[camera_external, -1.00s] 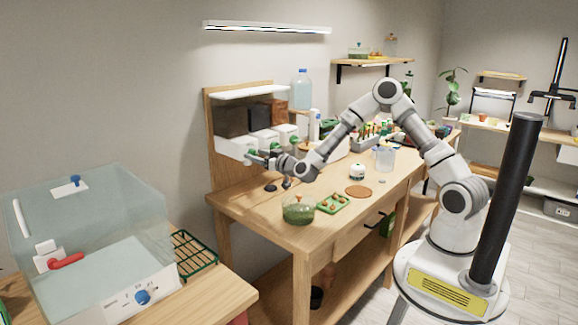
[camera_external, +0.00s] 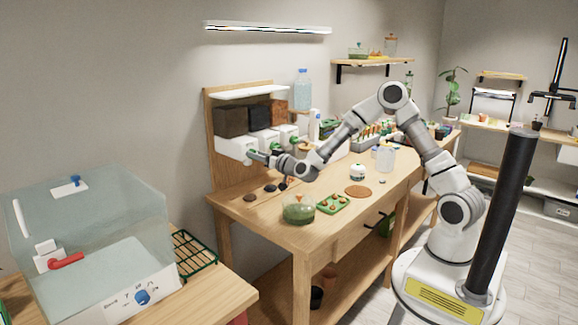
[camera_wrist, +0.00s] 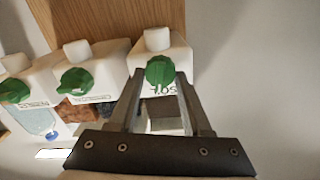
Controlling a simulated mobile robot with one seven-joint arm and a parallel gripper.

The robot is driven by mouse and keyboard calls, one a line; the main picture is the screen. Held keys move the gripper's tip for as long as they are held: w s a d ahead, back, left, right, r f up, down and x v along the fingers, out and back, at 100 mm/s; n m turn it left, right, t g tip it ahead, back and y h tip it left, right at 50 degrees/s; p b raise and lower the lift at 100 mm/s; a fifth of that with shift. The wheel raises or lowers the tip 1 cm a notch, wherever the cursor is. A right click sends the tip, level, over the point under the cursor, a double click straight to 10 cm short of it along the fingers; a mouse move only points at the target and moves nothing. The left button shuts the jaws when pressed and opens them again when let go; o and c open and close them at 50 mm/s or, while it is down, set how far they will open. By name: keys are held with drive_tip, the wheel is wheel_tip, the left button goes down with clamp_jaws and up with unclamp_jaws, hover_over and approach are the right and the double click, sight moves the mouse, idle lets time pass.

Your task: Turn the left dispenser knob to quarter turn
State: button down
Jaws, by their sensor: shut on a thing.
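The left dispenser is a white box in the outside view (camera_external: 232,148) under a dark brown hopper. In the wrist view (camera_wrist: 172,58) it is the rightmost one, with upside-down lettering. Its green knob (camera_wrist: 160,70) sits between my fingertips. My gripper (camera_wrist: 158,80) is shut on this knob, also at the dispenser front in the outside view (camera_external: 252,156). The knob's ridge is partly hidden by the fingers, so I cannot tell its exact angle. Two more dispensers with green knobs stand beside it, the middle knob (camera_wrist: 76,80) and the far knob (camera_wrist: 14,91).
Small dark patches (camera_external: 270,188) lie on the wooden table below the dispensers. A clear tank (camera_external: 90,240) is at the left.

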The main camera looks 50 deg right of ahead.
drive_tip(key=shift+d+f+m+b, duration=0.1)
drive_tip(key=shift+m+b, duration=3.7)
drive_tip(key=shift+b, duration=0.6)
drive_tip(key=shift+d+f+m+b, duration=0.1)
drive_tip(key=shift+m+b, duration=3.7)
drive_tip(key=shift+b, duration=0.6)
drive_tip(key=shift+r, duration=0.1)
drive_tip(key=shift+c, duration=1.8)
unclamp_jaws()
drive_tip(key=s+p, duration=0.1)
drive_tip(key=s, duration=1.1)
drive_tip(key=shift+a+p, duration=0.1)
drive_tip(key=shift+p, duration=0.2)
